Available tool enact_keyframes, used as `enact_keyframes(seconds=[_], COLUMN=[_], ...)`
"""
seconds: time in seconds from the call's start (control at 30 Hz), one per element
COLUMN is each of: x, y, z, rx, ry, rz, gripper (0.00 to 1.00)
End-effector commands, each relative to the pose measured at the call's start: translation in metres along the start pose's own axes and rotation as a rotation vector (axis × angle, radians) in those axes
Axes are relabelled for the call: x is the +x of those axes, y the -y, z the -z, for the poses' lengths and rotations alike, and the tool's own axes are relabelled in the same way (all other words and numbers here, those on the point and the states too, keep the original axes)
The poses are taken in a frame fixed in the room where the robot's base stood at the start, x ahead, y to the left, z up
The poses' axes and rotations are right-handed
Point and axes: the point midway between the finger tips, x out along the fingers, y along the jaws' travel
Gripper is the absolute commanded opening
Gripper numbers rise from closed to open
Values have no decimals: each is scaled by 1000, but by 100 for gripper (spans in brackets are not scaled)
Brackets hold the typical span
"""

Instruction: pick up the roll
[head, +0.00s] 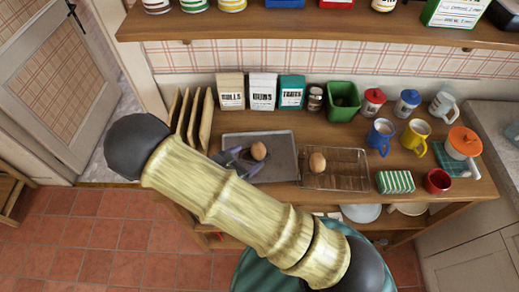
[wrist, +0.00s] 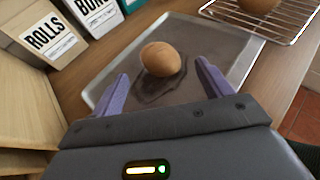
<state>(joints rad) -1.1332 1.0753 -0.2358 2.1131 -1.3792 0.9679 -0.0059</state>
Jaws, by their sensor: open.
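A brown, rounded roll (head: 258,150) lies on a grey metal baking tray (head: 283,140) on the wooden counter. In the wrist view the roll (wrist: 160,59) sits just ahead of my gripper, between the lines of its two purple fingers and beyond their tips. My gripper (wrist: 160,72) is open and empty. In the head view my gripper (head: 236,160) shows over the tray, left of the roll and partly hidden behind my arm. A second similar roll (head: 317,162) sits on the wire rack (head: 350,183) to the right.
Boxes labelled ROLLS (head: 231,92), BUNS (head: 262,92) and TREATS (head: 292,92) stand behind the tray. Upright wooden boards (head: 206,118) are at the left. A green bin (head: 343,100) and several mugs are at the right. A shelf (head: 320,25) hangs above.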

Motion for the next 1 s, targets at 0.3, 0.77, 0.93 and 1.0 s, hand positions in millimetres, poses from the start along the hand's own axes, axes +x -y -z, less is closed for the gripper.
enact_keyframes(seconds=[0.3,0.77,0.93,1.0], x=[22,57,57,57], y=[1,0,0,0], z=[-1,0,0,0], rx=[-2,0,0,0], ry=[2,0,0,0], rz=[3,-1,0,0], gripper=[78,78,78,78])
